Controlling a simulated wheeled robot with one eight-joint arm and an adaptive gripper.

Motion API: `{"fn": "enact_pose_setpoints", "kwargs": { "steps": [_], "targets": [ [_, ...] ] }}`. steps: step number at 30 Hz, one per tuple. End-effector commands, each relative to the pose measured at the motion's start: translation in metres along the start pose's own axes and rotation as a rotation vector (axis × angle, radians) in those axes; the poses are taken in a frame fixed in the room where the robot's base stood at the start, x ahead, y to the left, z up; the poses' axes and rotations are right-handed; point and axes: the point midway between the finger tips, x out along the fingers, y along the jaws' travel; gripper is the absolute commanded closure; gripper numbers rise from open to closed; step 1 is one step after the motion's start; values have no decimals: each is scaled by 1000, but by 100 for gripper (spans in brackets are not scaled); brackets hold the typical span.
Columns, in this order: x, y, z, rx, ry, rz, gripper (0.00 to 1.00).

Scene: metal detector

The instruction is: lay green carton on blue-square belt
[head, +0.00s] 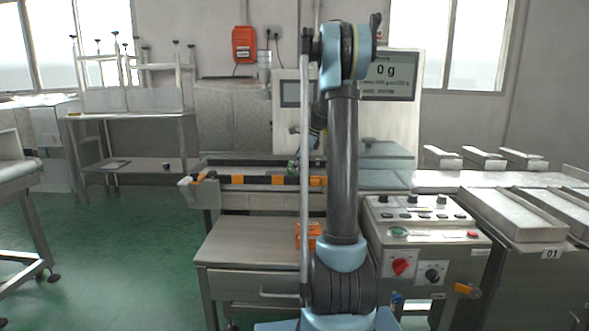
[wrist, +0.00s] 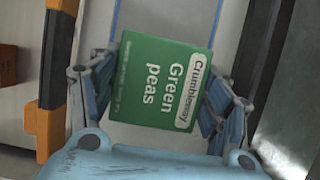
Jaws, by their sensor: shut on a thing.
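The green carton (wrist: 150,85), labelled "Green peas", is between the fingers of my gripper (wrist: 158,88) in the wrist view. My gripper is shut on it, with one blue-grey finger on each side. The pale belt (wrist: 180,15) shows behind the carton, with thin blue lines (wrist: 240,38) on either side that look like parts of the blue square. The carton covers the middle of the marking. I cannot tell whether the carton touches the belt. In the head view my arm hides most of the belt area, and the carton cannot be made out.
A black and orange rail (wrist: 50,75) runs along the belt's left side in the wrist view; it also shows in the head view (head: 235,180). An orange box (head: 308,235) sits on the lower table (head: 245,245). A control box (head: 425,235) stands right of my arm.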

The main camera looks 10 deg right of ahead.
Motion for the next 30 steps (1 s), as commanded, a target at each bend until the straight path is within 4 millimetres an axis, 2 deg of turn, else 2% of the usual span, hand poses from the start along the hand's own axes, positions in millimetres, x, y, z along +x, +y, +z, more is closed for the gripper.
{"fn": "enact_pose_setpoints", "kwargs": {
  "steps": [5, 6, 8, 9, 23, 26, 30],
  "targets": [
    [1, 0, 0, 0, 0, 0, 59],
    [1, 0, 0, 0, 0, 0, 25],
    [1, 0, 0, 0, 0, 0, 11],
    [1, 0, 0, 0, 0, 0, 9],
    [-3, 0, 1, -1, 0, 1, 9],
    [-13, 0, 1, -1, 0, 1, 9],
    [-37, 0, 2, 0, 0, 0, 9]
  ]
}}
